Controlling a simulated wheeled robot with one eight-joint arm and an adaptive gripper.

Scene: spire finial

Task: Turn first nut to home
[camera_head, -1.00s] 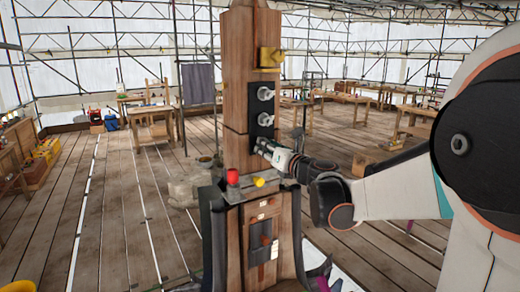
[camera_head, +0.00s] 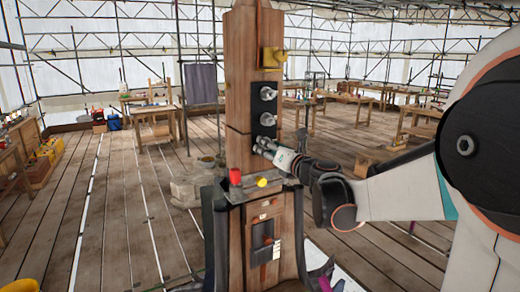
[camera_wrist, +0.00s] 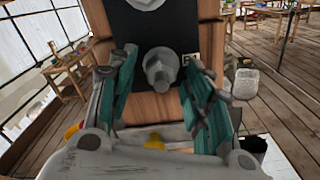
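A black plate (camera_head: 257,106) is fixed to the front of an upright wooden post. Two metallic nuts on studs show on it, an upper one (camera_head: 267,94) and a lower one (camera_head: 267,118). My gripper (camera_head: 262,146) is at the plate's lower end, below these two. In the wrist view, a grey nut on its stud (camera_wrist: 161,69) stands between the open fingers of my gripper (camera_wrist: 162,92), with gaps on both sides. Part of another metallic piece (camera_wrist: 148,4) shows above it. Which nut is the first is not clear.
The wooden post (camera_head: 240,60) carries a yellow bracket (camera_head: 272,57) above the plate. A ledge below my gripper bears a red knob (camera_head: 235,176) and a yellow knob (camera_head: 262,182). Workbenches stand farther back, with open plank floor between.

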